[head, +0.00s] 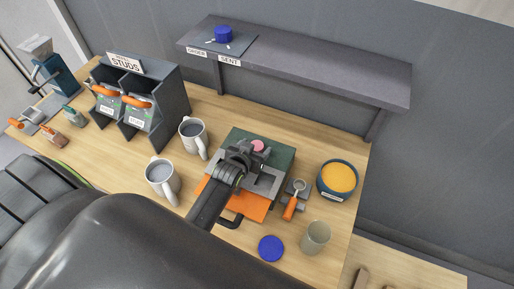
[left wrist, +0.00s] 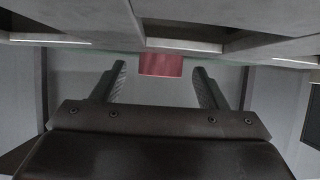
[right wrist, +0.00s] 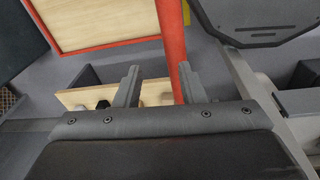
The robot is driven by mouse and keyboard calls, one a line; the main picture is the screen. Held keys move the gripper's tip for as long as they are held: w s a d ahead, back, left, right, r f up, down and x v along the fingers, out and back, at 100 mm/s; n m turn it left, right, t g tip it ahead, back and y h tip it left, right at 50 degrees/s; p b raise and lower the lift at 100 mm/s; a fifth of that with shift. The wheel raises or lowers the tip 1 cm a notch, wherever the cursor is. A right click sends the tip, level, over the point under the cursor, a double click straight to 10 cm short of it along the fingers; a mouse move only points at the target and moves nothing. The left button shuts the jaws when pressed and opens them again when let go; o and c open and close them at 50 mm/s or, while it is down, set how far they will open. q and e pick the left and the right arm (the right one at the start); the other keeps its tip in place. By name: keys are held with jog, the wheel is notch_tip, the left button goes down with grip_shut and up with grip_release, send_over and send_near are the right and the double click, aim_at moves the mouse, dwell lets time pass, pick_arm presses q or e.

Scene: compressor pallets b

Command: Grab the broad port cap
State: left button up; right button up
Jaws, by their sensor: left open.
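A pink-red cap (head: 258,146), which looks like the port cap, sits on the grey and green block in the middle of the bench. In the left wrist view the red cap (left wrist: 160,64) shows ahead, between the tips of my left gripper (left wrist: 160,85). In the head view my left gripper (head: 246,157) is over the block, just in front of the cap. Its fingers are apart, with a gap on both sides of the cap. My right gripper (right wrist: 158,85) shows only in its own wrist view, open, away from the cap.
Two mugs (head: 193,134) (head: 161,178) stand left of the block. An orange-handled tool (head: 291,206), a tub with orange contents (head: 339,178), a beige cup (head: 315,236) and a blue disc (head: 271,248) are on the right. A shelf (head: 320,74) hangs behind.

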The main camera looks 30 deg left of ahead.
pick_arm(q)
jog(key=shift+w+f, duration=0.15)
jog(key=shift+w, duration=0.05)
jog(key=c, duration=1.1)
jog(key=shift+o, duration=0.2)
